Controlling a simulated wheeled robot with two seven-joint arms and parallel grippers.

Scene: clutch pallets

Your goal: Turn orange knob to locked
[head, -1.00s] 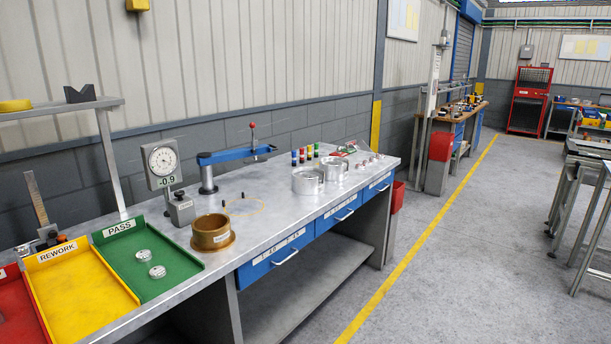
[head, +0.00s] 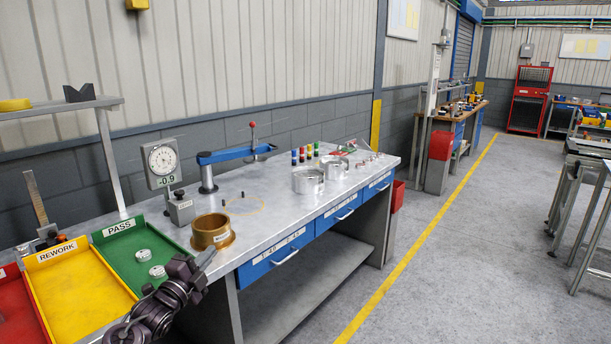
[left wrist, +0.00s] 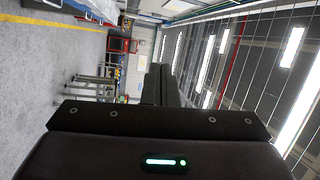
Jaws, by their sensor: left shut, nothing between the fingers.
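I cannot make out an orange knob in either view. My left gripper (head: 205,258) has its arm coming in from the bottom of the head view. It is above the bench's front edge, in front of the brass ring, and it is shut and empty. In the left wrist view its dark fingers (left wrist: 160,82) are together, with only the sideways-tilted hall beyond them. My right gripper is in neither view.
The steel bench (head: 275,212) carries a brass ring (head: 212,232), a dial gauge (head: 162,160), a blue arm with a red-tipped lever (head: 230,153) and silver rings (head: 308,181). Green (head: 115,255), yellow (head: 70,290) and red trays sit at left. Open floor (head: 465,250) lies right.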

